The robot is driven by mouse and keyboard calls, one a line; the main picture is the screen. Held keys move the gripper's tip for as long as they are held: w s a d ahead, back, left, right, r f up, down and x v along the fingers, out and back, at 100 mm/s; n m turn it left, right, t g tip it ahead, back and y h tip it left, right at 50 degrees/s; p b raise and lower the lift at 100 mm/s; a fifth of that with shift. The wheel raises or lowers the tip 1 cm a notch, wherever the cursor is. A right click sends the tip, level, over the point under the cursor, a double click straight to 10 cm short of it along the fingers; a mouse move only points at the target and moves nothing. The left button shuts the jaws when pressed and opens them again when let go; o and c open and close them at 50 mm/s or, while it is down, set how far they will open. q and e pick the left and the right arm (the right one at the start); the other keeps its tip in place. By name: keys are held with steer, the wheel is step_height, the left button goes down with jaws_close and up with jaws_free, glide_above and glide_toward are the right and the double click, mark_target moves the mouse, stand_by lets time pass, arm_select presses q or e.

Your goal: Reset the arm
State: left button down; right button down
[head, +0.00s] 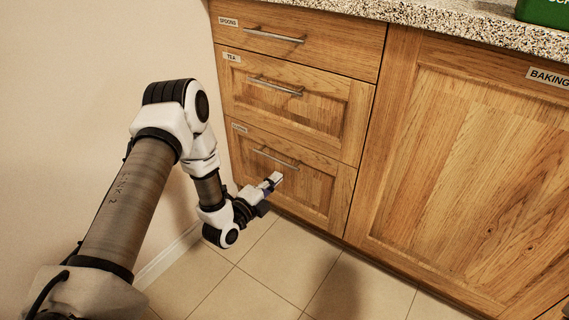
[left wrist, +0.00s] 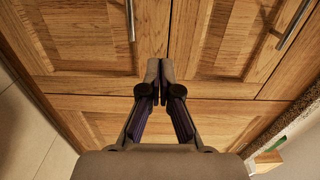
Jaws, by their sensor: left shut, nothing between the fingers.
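My left arm reaches in from the left in the head view. My left gripper (head: 273,180) is low, in front of the bottom drawer (head: 318,190), just below its bar handle (head: 275,159). I cannot tell from the head view whether it touches the drawer front. In the left wrist view the two fingers (left wrist: 160,78) are together, with nothing between them and wooden drawer fronts behind. My right gripper is in neither view.
The tea drawer (head: 325,107) and spoons drawer (head: 345,37) above look shut. The baking door (head: 470,150) is shut at right. A speckled counter (head: 440,16) holds a green container (head: 545,12). The wall (head: 80,100) is close at left; tiled floor (head: 260,285) is clear.

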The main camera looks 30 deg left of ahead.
arm_select(q)
steer(key=shift+s, duration=0.55)
steer(key=s+d+f+n+g+h, duration=0.1)
steer(key=s+d+f+n+g, duration=0.3)
steer(key=s+d+f+g, duration=0.7)
steer(key=s+a+f+n+g+y, duration=0.1)
steer(key=s+f+n+g, duration=0.2)
steer(key=s+n, duration=0.6)
steer(key=s+f+n+g+y, duration=0.2)
steer(key=s+f+n+g, duration=0.25)
steer(key=s, duration=0.85)
step_height(320, 180, up, 39)
steer(key=n+p, duration=0.2)
steer(key=p, duration=3.6)
steer(key=shift+w, duration=0.15)
steer(key=shift+t, duration=0.25)
